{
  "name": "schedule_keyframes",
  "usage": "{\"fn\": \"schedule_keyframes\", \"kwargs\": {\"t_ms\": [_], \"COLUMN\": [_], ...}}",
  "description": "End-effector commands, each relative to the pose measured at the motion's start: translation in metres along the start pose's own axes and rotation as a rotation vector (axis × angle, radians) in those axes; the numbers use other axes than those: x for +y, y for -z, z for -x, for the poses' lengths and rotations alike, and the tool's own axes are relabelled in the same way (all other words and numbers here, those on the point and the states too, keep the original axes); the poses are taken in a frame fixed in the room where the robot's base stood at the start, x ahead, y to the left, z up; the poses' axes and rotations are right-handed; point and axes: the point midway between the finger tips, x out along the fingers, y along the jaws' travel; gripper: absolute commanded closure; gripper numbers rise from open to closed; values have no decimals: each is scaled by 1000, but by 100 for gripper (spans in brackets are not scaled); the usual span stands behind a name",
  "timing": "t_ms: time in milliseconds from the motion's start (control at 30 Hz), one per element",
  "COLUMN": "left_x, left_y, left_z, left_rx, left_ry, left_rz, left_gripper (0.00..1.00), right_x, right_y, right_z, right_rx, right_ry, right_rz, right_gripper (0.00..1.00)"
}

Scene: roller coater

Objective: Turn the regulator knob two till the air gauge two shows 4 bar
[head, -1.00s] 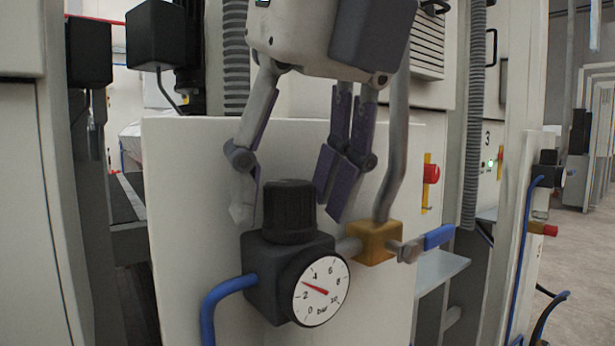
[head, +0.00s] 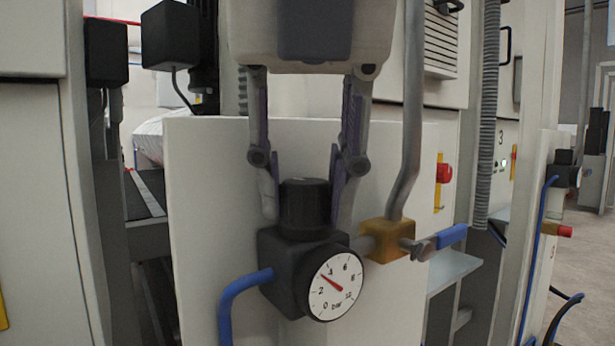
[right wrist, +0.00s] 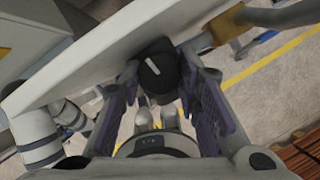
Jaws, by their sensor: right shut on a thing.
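The black regulator knob (head: 304,206) stands upright on a black regulator body on the white panel. It also shows in the right wrist view (right wrist: 158,66), with a pale line on its top. My right gripper (head: 303,207) comes down from above and is shut on the knob, a finger on either side. The round white air gauge (head: 336,285) is on the front of the regulator, unobstructed. Its red needle lies between 2 and 4, nearer 4. My left gripper is not in view.
A grey pipe (head: 411,110) rises from the fitting, close to my right gripper. A blue hose (head: 236,296) leaves the regulator on the left. A red button (head: 443,173) is farther right.

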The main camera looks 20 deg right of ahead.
Motion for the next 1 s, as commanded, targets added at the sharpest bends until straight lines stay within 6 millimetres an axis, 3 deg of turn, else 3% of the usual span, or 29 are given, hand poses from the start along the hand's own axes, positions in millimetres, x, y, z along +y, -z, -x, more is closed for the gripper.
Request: {"fn": "schedule_keyframes", "kwargs": {"t_ms": [167, 200, 267, 767, 867, 1000], "left_x": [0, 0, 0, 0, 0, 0], "left_y": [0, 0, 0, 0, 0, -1], "left_z": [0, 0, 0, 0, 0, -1], "left_rx": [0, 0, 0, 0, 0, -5], "left_ry": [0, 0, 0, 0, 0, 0], "left_rz": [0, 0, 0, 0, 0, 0], "left_gripper": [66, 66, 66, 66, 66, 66], "right_x": [0, 0, 0, 0, -2, -3], "right_y": [-1, -1, -1, -1, -1, -1], "right_z": [0, 0, 0, 0, 0, -1], "right_rx": [-2, -2, -2, -1, 1, 4], "right_ry": [-3, -3, -3, -10, -49, -169], "right_rz": [1, 1, 1, 16, 108, 384], "right_gripper": [97, 60, 49, 49, 49, 49]}}
